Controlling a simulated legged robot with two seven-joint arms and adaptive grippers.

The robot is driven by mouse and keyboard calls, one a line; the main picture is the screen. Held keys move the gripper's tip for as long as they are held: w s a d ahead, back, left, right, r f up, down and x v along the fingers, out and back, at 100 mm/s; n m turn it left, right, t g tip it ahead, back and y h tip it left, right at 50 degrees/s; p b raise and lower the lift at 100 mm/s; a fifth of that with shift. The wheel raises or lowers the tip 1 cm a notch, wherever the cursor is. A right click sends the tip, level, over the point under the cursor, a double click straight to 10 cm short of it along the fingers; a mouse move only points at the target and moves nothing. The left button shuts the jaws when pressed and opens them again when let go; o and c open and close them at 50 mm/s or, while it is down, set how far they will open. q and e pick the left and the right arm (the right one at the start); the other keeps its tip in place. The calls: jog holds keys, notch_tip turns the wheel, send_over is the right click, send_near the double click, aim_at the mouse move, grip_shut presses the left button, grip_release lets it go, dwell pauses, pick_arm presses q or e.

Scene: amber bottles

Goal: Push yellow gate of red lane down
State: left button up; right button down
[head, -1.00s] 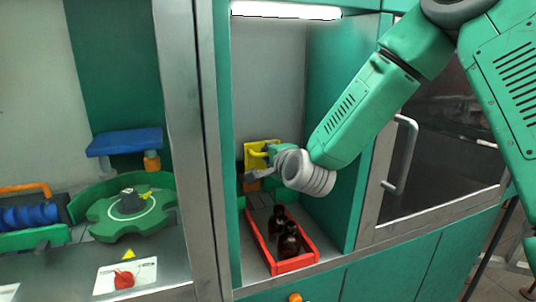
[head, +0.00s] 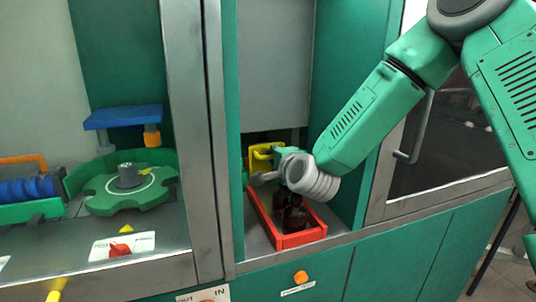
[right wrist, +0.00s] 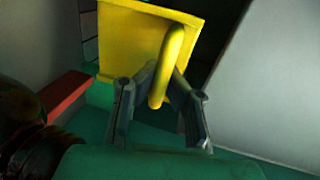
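The yellow gate (head: 262,158) is at the back end of the red lane (head: 300,240), inside the cabinet bay. In the right wrist view the gate (right wrist: 140,42) shows as a yellow panel with a curved handle (right wrist: 172,60). My right gripper (head: 262,178) is at the gate. In the wrist view its two fingertips (right wrist: 165,72) lie on either side of the handle and appear closed on it. Dark amber bottles (head: 294,215) stand in the red lane, partly hidden by my right wrist. My left gripper is not in view.
A green turntable (head: 130,190) and blue shelf (head: 123,117) are farther left. A door handle (head: 415,128) is on the right.

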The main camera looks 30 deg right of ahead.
jog(key=shift+d, duration=0.4)
